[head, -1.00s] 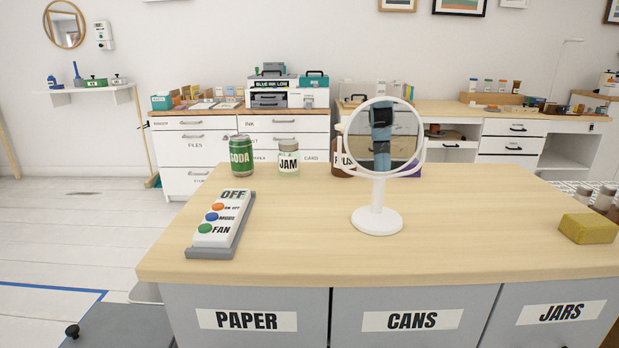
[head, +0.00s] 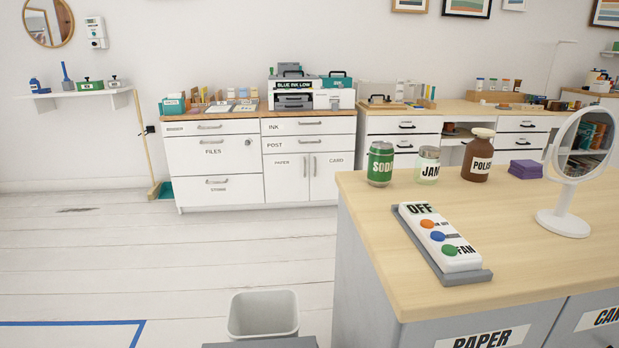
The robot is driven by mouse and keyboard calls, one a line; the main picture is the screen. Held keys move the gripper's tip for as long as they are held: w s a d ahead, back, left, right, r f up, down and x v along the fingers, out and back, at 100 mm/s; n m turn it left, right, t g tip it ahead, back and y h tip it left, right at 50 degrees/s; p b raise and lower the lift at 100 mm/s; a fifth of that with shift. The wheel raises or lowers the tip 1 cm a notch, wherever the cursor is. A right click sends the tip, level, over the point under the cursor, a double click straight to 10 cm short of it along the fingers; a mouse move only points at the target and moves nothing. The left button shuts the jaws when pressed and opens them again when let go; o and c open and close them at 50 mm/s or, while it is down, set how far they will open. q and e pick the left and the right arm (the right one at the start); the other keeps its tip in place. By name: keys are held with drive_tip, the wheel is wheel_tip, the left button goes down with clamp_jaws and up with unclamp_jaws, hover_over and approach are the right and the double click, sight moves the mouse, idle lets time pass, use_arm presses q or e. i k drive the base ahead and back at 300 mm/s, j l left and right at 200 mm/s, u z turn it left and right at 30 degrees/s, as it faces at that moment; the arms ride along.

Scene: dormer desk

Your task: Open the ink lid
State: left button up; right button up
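A printer (head: 305,100) with a "BLUE INK LOW" display stands on the white cabinet against the back wall. A dark part with a handle (head: 291,72) sits on its top; I cannot tell at this distance whether it is the ink lid, or whether it is raised. A drawer labelled INK (head: 308,125) is shut in the cabinet below. Neither of my grippers is in view.
A wooden-topped counter (head: 390,200) fills the right foreground, with a remote (head: 438,238), a soda can (head: 380,164), jars and a round mirror (head: 582,145). A bin (head: 263,314) stands left of it. The floor toward the white cabinet (head: 215,186) is largely clear.

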sight(328, 81)
drive_tip(key=i+j+z, duration=0.1)
drive_tip(key=j, duration=1)
drive_tip(key=j+z, duration=0.1)
drive_tip(key=j, duration=1)
drive_tip(key=i+j, duration=0.2)
drive_tip(key=j, duration=0.15)
drive_tip(key=i+j+z, duration=0.1)
drive_tip(key=j, duration=0.25)
drive_tip(key=i+j, duration=0.45)
drive_tip(key=j, duration=0.3)
drive_tip(key=i+j+z, duration=0.1)
drive_tip(key=i, duration=0.4)
drive_tip(key=i+j, duration=0.4)
drive_tip(key=i+j+z, duration=0.15)
drive_tip(key=i, duration=0.45)
drive_tip(key=i+l+z, duration=0.15)
drive_tip(key=i, duration=1)
drive_tip(key=i+l, duration=0.3)
drive_tip(key=l, duration=0.15)
drive_tip(key=i+l+z, duration=0.15)
drive_tip(key=i+l, duration=0.2)
drive_tip(key=i+l+u, duration=0.3)
drive_tip(key=i+l, duration=0.2)
drive_tip(key=l, duration=0.2)
drive_tip(key=i+l+u, duration=0.15)
drive_tip(key=l, duration=0.2)
drive_tip(key=i+l+u, duration=0.15)
drive_tip(key=l, duration=0.25)
drive_tip(key=i, duration=0.1)
